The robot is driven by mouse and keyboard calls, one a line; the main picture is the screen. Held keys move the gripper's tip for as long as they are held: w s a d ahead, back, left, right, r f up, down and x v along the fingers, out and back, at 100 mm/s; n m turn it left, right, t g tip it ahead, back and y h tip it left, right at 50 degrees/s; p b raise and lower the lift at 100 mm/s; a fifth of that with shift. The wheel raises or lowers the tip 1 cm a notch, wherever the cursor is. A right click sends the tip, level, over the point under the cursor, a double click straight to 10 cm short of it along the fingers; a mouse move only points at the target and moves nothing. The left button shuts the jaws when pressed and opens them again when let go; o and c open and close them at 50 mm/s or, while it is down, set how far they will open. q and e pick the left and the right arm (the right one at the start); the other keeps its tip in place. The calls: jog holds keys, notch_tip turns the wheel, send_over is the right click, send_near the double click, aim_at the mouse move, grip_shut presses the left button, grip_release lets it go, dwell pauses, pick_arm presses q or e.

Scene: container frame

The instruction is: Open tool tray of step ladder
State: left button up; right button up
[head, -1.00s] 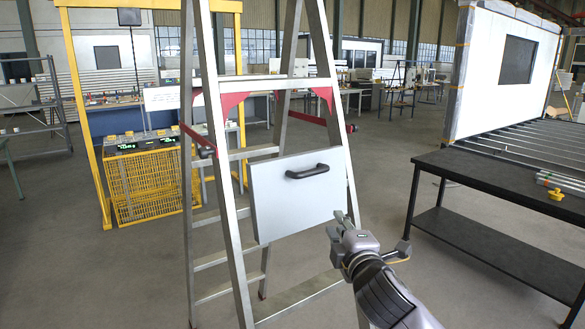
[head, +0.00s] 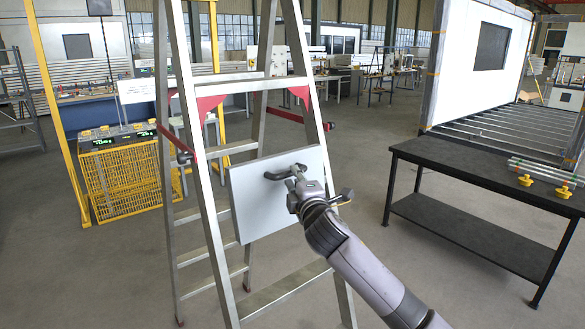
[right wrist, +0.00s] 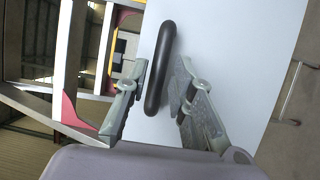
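The step ladder (head: 205,190) stands in the middle of the head view, with red brackets near its top. Its light grey tool tray (head: 252,215) is a flat panel standing upright between the ladder's rails. A dark bar handle (head: 278,175) is on the panel's upper part. My right gripper (head: 294,172) is at the handle. In the right wrist view, the open fingers of my right gripper (right wrist: 155,95) stand on either side of the handle (right wrist: 160,65), with a gap visible at least on the left. My left gripper is not in view.
A black two-level table (head: 480,178) with yellow-ended clamps stands at the right. A yellow wire basket (head: 125,182) is behind the ladder at the left. Open grey floor (head: 365,240) lies between ladder and table.

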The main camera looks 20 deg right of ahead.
jog(key=shift+w+p, duration=0.3)
jog(key=shift+w, duration=1.35)
jog(key=shift+c, duration=0.2)
grip_shut()
